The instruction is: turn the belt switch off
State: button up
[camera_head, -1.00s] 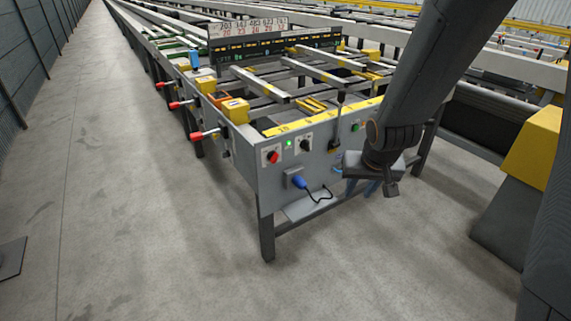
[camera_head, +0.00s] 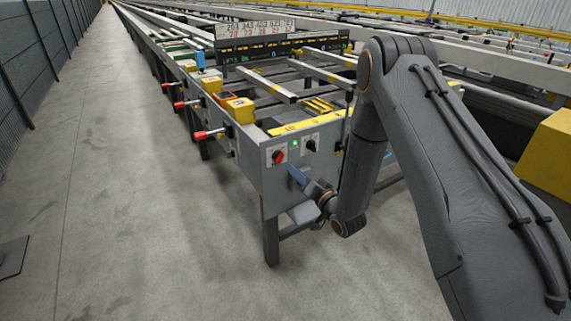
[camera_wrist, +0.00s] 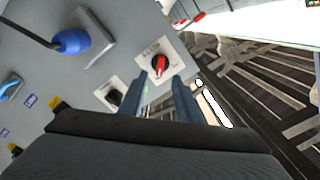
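A red rotary switch (camera_head: 279,157) sits on a white plate on the grey end panel of the table. It also shows in the wrist view (camera_wrist: 160,63), with lettering on its plate too small to read surely. A black rotary switch (camera_head: 310,146) is beside it, also in the wrist view (camera_wrist: 115,96). A green lamp (camera_head: 294,144) is lit between them. My gripper (camera_head: 296,175) is in front of the panel, just below the red switch. In the wrist view my gripper (camera_wrist: 160,82) is open and empty, its blue-grey fingers apart and pointing at the red switch. Contact is not visible.
A blue plug (camera_wrist: 73,41) with a black cable is on the panel. Red-tipped levers (camera_head: 200,135) stick out from the table's left side near yellow boxes (camera_head: 240,110). The floor (camera_head: 150,240) left of the table is clear.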

aim_at(282, 159)
jog(key=x, duration=0.7)
jog(key=shift+w+a, duration=0.15)
jog(key=shift+w, duration=0.1)
jog(key=shift+c, duration=0.3)
grip_shut()
